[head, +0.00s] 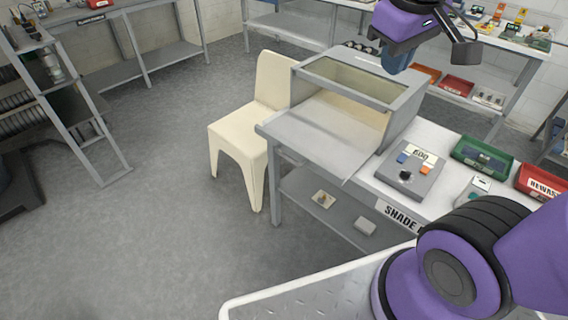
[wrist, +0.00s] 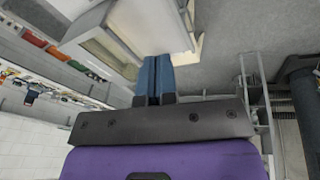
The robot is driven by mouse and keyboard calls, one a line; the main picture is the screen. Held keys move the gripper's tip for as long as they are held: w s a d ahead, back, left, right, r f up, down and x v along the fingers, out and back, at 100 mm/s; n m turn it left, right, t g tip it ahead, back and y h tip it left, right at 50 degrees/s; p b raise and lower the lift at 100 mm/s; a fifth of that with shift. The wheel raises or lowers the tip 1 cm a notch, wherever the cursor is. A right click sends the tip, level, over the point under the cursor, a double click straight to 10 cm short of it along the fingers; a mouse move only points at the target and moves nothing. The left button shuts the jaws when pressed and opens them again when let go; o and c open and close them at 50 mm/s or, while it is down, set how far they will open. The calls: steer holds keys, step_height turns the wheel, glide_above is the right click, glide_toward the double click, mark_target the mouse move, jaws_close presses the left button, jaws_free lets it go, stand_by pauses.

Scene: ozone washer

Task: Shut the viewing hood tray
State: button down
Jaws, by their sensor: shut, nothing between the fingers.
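The viewing hood (head: 345,80) is a grey box with a window on top and an open front, standing on a bench. Its tray (head: 318,138) is a flat grey panel that sticks out of the open front, past the bench edge. My gripper (head: 390,66) is above the hood's back right side in the head view, apart from the tray. Its blue fingers are together and hold nothing; they also show in the wrist view (wrist: 154,66). In the wrist view the hood (wrist: 100,45) lies beyond the fingertips, tilted in the picture. The tray's inner end is inside the hood.
A cream chair (head: 252,110) stands left of the bench, close to the tray. A control box (head: 410,172), a green bin (head: 482,155) and a red bin (head: 540,181) sit right of the hood. Shelving stands along the back wall. The grey floor at left is open.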

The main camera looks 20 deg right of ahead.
steer(key=w+a+f+n+g+h, duration=0.1)
steer(key=w+a+f+n+h, duration=0.3)
steer(key=w+f, duration=0.4)
steer(key=w+a+f+n+g+h, duration=0.1)
steer(key=w+a+f+n+h, duration=0.2)
steer(key=w+a+f+n, duration=0.35)
steer(key=w+a+f+n+t+h, duration=0.15)
steer(key=a+f+n, duration=0.25)
steer(key=f, duration=0.5)
steer(key=w+a+f+n+t+h, duration=0.1)
steer(key=w+a+f+n+t, duration=0.15)
steer(key=f, duration=0.75)
steer(key=w+a+f+n+t+h, duration=0.15)
steer(key=a+f+n, duration=0.25)
steer(key=f, duration=0.5)
steer(key=w+d+f, duration=0.1)
steer(key=w+d, duration=0.2)
steer(key=d, duration=0.2)
steer(key=w+d+f+y, duration=0.1)
steer(key=w+d+f, duration=0.1)
steer(key=d, duration=0.4)
steer(key=shift+w+t, duration=0.35)
steer(key=shift+w, duration=0.05)
glide_toward(330, 131)
steer(key=x, duration=0.5)
steer(key=shift+w+d+f, duration=0.15)
